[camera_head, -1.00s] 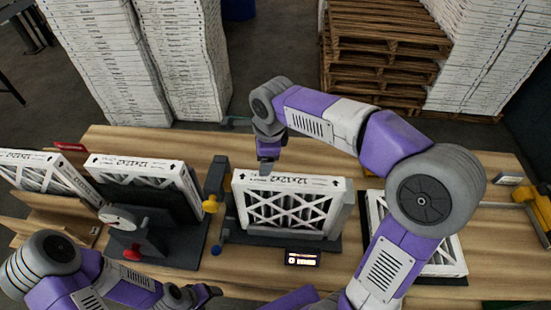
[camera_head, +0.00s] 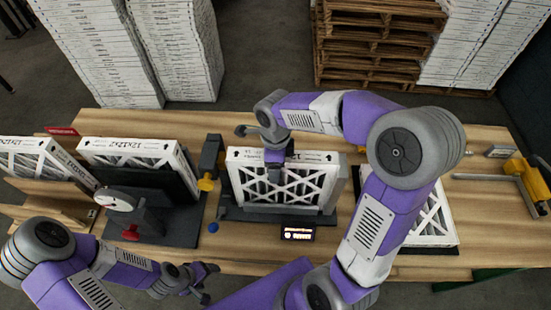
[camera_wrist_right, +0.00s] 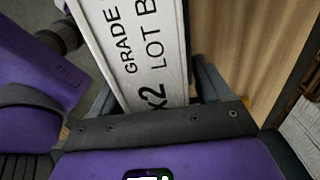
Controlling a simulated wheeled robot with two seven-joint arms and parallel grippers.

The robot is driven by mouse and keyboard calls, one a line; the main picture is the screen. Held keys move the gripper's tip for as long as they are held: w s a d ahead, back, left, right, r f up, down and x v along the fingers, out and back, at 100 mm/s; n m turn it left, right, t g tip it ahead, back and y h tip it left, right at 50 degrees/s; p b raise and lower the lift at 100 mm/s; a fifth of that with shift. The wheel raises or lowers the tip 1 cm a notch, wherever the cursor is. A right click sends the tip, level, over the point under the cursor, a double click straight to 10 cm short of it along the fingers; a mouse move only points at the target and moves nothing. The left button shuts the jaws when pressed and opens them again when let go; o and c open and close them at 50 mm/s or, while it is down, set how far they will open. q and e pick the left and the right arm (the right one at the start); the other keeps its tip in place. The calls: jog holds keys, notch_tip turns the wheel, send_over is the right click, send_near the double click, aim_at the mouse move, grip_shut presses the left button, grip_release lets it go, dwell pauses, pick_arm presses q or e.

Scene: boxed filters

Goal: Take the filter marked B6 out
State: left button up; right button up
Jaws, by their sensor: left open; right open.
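A white-framed filter (camera_head: 240,183) with a lattice face stands upright in a dark stand at the middle of the table. In the right wrist view its white edge (camera_wrist_right: 143,50) reads "GRADE", "LOT B" and "x2"; the rest is cut off, so I cannot tell its full mark. My right gripper (camera_head: 274,172) is open at its top edge, with a finger on each side of it in the wrist view. Two more filters stand at the left: one in a gauge stand (camera_head: 130,152) and one at the far left (camera_head: 35,160). My left gripper (camera_head: 196,284) is open and empty near the front edge.
A gauge (camera_head: 115,200) and a yellow-knobbed post (camera_head: 210,165) stand left of the middle filter. A small lit display (camera_head: 297,233) sits in front of it. Another filter (camera_head: 433,222) lies flat at right, partly behind my right arm. A yellow clamp (camera_head: 525,180) is at the right end.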

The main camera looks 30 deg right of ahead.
jog(key=shift+c, duration=0.4)
jog(key=c, duration=1)
jog(key=shift+c, duration=0.2)
jog(key=shift+w+a+r, duration=0.1)
jog(key=shift+w+a, duration=0.05)
jog(key=shift+a, duration=0.1)
jog(key=shift+b, duration=0.3)
jog(key=o, duration=0.8)
